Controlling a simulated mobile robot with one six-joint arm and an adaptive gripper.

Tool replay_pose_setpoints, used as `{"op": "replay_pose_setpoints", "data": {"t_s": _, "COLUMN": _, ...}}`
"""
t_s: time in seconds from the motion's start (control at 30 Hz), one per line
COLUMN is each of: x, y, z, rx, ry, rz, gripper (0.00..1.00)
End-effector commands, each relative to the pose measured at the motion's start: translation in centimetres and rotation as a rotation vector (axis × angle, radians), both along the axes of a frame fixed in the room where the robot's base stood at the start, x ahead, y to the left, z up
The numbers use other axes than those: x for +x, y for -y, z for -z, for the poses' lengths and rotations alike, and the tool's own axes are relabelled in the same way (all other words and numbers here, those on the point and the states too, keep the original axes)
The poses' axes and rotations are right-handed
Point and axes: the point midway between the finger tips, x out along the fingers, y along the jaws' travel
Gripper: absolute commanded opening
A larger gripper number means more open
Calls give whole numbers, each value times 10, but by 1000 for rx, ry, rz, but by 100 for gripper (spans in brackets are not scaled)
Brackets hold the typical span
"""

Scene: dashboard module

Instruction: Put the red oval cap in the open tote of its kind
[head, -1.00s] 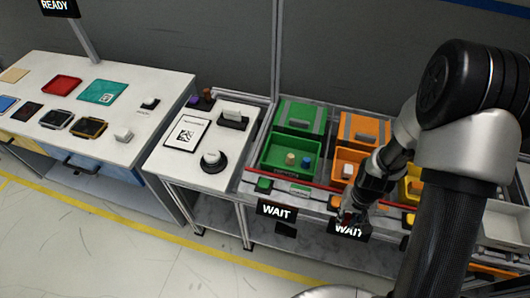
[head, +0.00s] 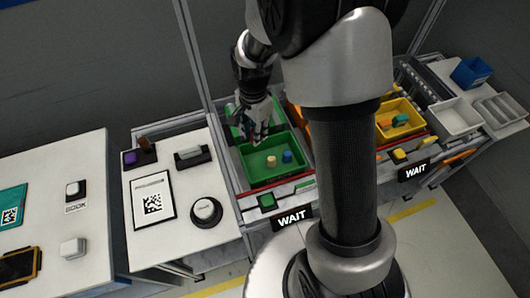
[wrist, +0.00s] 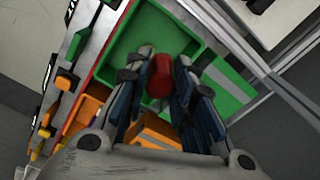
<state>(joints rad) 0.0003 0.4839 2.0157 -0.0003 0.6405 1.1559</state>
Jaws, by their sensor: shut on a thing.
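My gripper (wrist: 162,62) is shut on the red oval cap (wrist: 159,80), which sits between the fingertips in the wrist view. In the head view my gripper (head: 258,132) hangs over the back part of the open green tote (head: 247,183); the cap cannot be made out there. The green tote also shows in the wrist view (wrist: 128,38), below the cap.
A yellow tote (head: 384,127) with green and orange pieces stands farther right, then grey trays (head: 458,117) and a blue bin (head: 471,72). A red rail and a WAIT sign (head: 292,217) run along the front. A white side table (head: 184,232) with a round button stands left.

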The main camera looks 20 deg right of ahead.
Motion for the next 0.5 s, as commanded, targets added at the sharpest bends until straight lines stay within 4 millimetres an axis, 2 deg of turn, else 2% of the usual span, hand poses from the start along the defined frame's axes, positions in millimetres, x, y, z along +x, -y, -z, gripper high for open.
{"op": "replay_pose_setpoints", "data": {"t_s": 0.07, "x": 1, "y": 0, "z": -1, "rx": 0, "ry": -1, "rz": 41, "gripper": 7}}
{"op": "replay_pose_setpoints", "data": {"t_s": 0.17, "x": 0, "y": 0, "z": 13, "rx": 0, "ry": -5, "rz": 59, "gripper": 7}}
{"op": "replay_pose_setpoints", "data": {"t_s": 0.5, "x": -1, "y": 0, "z": 106, "rx": 0, "ry": -7, "rz": 57, "gripper": 7}}
